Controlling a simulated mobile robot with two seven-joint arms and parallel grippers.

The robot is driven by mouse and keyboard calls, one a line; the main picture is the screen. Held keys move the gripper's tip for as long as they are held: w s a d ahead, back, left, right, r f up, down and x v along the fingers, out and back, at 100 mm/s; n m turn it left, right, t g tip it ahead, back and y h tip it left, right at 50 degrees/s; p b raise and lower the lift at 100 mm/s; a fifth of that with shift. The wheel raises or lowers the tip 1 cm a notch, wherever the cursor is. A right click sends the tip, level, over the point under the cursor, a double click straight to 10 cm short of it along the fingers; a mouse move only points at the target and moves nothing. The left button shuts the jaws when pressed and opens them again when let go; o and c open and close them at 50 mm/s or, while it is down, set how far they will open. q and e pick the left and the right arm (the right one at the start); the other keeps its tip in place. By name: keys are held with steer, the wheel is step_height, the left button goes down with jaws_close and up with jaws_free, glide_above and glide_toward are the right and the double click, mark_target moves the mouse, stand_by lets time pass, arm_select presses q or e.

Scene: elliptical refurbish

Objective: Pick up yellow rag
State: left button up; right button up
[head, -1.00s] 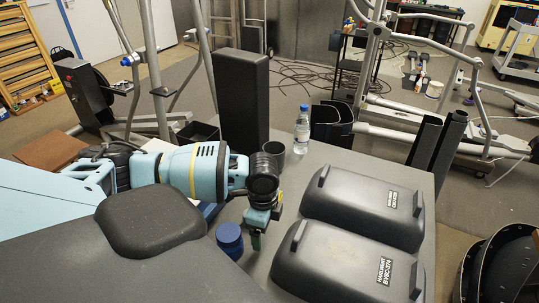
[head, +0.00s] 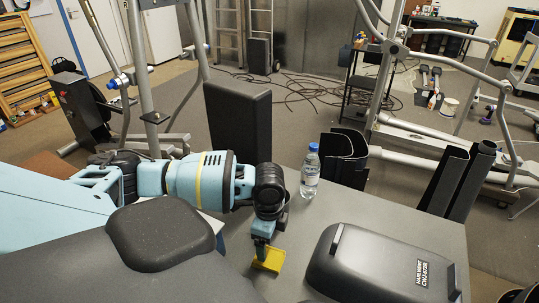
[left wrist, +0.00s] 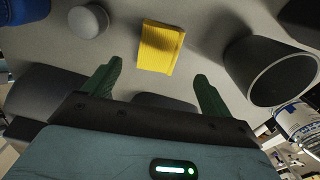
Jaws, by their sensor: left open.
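The yellow rag (left wrist: 161,46) lies on the grey table in the left wrist view, a small folded rectangle with ribbed texture. It also shows in the head view (head: 268,258), just below my left gripper. My left gripper (left wrist: 157,80) is open, its two green fingers spread on either side of the rag's line, with the rag beyond the fingertips and not between them. In the head view the gripper's fingers (head: 262,245) are mostly hidden by the wrist. My right gripper is in neither view.
A dark cup (left wrist: 272,70) stands right of the rag in the wrist view, with a water bottle (head: 310,170) beyond it. A grey round-topped object (left wrist: 88,21) and a blue object (left wrist: 22,10) are to the left. A black case (head: 385,262) occupies the table's right side.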

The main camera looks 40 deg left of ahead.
mark_target(268, 257)
arm_select(q)
steer(key=shift+s, duration=0.1)
steer(key=shift+s+d+f, duration=0.1)
steer(key=shift+f, duration=0.1)
steer(key=shift+f+b, duration=0.3)
steer(key=shift+f, duration=3.35)
steer(key=shift+c, duration=0.4)
steer(key=c, duration=1)
steer(key=shift+r, duration=0.1)
